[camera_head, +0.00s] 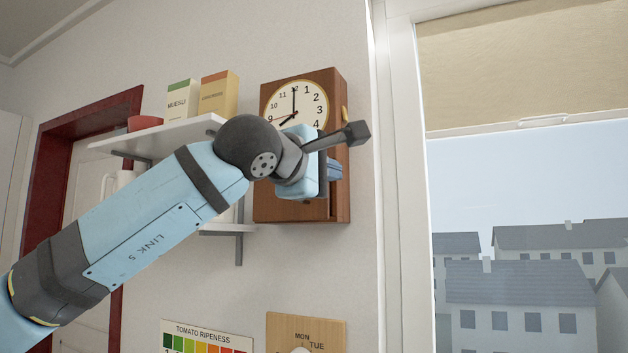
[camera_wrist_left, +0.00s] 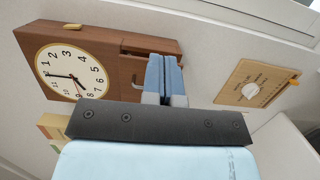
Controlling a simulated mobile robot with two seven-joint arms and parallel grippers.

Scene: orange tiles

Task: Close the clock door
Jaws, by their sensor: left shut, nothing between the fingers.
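The clock (camera_head: 328,84) is a brown wooden box with a round cream dial, mounted on the wall. My left gripper (camera_head: 334,170) is at its lower part, its blue fingers shut with nothing between them. The gripper and wrist hide much of the clock's lower front in the head view. In the left wrist view the clock (camera_wrist_left: 105,38) lies sideways, and the fingers (camera_wrist_left: 165,68) overlap its lower section. A pale curved handle (camera_wrist_left: 137,83) shows beside the fingers there. The clock door is partly hidden; I cannot tell how far open it is, or whether the fingers touch it. My right gripper is not in view.
A white shelf (camera_head: 165,136) left of the clock holds a muesli box (camera_head: 179,100), an orange box (camera_head: 219,94) and a red bowl (camera_head: 145,123). A window (camera_head: 520,190) is on the right. A wooden calendar board (camera_head: 325,330) hangs below.

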